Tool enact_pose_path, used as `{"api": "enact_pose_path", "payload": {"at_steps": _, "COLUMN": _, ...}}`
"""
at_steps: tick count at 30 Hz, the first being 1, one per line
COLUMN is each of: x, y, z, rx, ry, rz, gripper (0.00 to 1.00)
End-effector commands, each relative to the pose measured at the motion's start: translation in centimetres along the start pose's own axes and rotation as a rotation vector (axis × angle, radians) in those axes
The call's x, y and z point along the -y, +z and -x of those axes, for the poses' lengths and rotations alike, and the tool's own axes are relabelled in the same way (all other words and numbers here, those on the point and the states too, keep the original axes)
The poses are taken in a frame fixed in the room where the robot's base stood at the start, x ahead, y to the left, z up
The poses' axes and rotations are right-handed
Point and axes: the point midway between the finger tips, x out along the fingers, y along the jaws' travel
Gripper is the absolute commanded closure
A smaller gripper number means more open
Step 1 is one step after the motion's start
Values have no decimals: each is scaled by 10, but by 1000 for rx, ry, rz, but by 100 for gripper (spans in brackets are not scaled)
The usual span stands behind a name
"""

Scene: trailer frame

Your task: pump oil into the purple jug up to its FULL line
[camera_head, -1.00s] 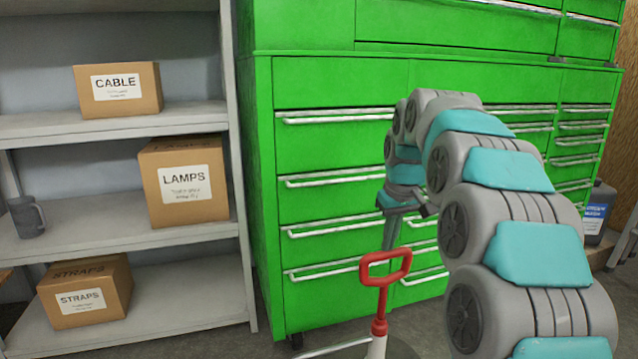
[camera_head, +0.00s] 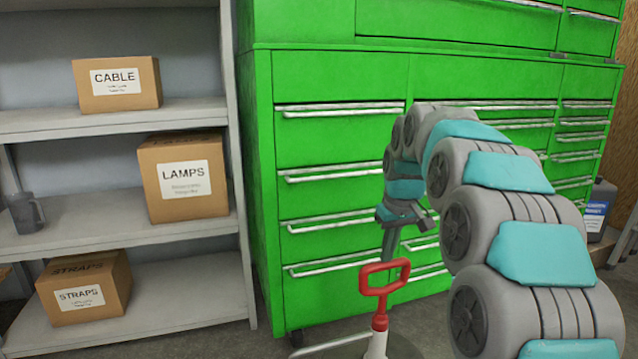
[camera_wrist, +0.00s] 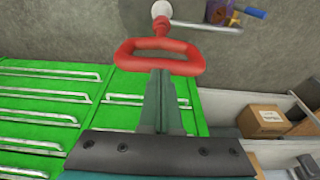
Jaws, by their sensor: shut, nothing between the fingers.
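The red loop handle (camera_head: 385,278) of the pump stands on a short red rod above a white collar (camera_head: 377,346). My gripper (camera_head: 389,256) is shut and empty, pointing down at the top of the handle. In the wrist view, my shut fingers (camera_wrist: 160,75) reach the near bar of the red handle (camera_wrist: 160,48); they seem to touch it. A purple object, probably the jug (camera_wrist: 219,10), shows partly at the top edge of the wrist view. Its FULL line and oil level are not visible.
A green drawer cabinet (camera_head: 335,150) stands behind the pump. Grey shelves (camera_head: 190,115) with cardboard boxes stand at left. A dark bottle with a blue label (camera_head: 600,205) is at far right. A blue-ended part (camera_wrist: 249,11) lies by the purple object.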

Motion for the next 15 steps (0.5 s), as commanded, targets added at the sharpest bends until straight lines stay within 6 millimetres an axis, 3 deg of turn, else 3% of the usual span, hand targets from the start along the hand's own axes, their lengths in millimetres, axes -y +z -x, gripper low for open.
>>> {"api": "enact_pose_path", "payload": {"at_steps": 7, "x": 0, "y": 0, "z": 0, "rx": 3, "ry": -1, "rz": 0, "gripper": 100}}
{"api": "enact_pose_path", "payload": {"at_steps": 15, "x": 0, "y": -6, "z": 24, "rx": -1, "ry": 1, "rz": 0, "gripper": 100}}
